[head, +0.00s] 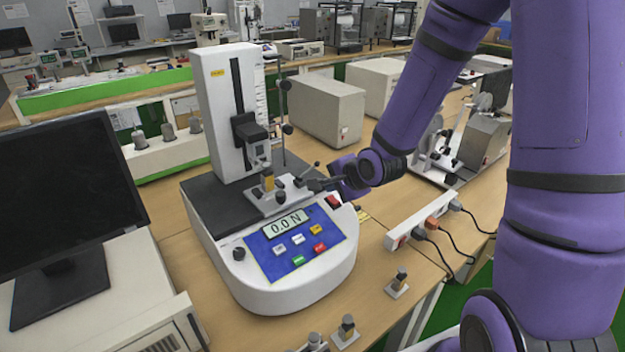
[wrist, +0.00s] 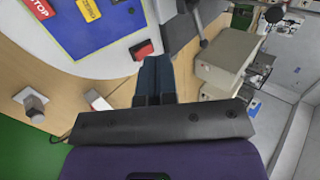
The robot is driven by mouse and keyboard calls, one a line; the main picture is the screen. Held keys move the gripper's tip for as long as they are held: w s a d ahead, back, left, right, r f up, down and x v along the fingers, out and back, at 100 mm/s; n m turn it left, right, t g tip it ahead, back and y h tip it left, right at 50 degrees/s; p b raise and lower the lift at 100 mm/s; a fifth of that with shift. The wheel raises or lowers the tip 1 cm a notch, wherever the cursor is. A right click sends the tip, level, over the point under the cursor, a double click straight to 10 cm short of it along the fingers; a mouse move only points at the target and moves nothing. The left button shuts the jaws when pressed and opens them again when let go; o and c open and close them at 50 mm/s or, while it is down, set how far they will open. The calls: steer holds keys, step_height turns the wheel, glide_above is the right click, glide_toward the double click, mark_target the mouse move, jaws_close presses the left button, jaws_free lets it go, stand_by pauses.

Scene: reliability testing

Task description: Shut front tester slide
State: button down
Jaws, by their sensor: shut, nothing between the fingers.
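The tester (head: 280,240) is a white machine with a tall column, a dark bed, a blue button panel and a display reading 0.0 N. Its slide (head: 277,202) is a grey metal plate with small clamps and lever handles on the bed, in front of the column. My gripper (head: 316,185) is shut and empty, at the right side of the slide by a lever. I cannot tell whether it touches. In the wrist view my gripper (wrist: 154,80) points past the red switch (wrist: 143,50) on the tester; the fingertips lie close to the machine's edge.
A monitor (head: 65,200) stands at the left. A power strip (head: 425,219) with cables lies right of the tester. Small metal fixtures (head: 398,283) stand on the front table edge. Beige boxes (head: 325,108) and a metal machine (head: 480,145) stand behind.

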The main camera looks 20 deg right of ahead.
mark_target(298, 179)
steer(key=x, duration=0.9)
steer(key=shift+w+a+f, duration=0.1)
steer(key=shift+w+f, duration=0.1)
steer(key=shift+f, duration=0.05)
steer(key=w, duration=0.1)
steer(key=w+a, duration=0.1)
steer(key=w, duration=0.1)
steer(key=shift+w+a, duration=0.1)
steer(key=shift+w, duration=0.35)
steer(key=w, duration=0.2)
steer(key=w+a, duration=0.1)
steer(key=w, duration=0.1)
steer(key=shift+w+a, duration=0.15)
steer(key=shift+w+a+r, duration=0.15)
steer(key=shift+w, duration=0.15)
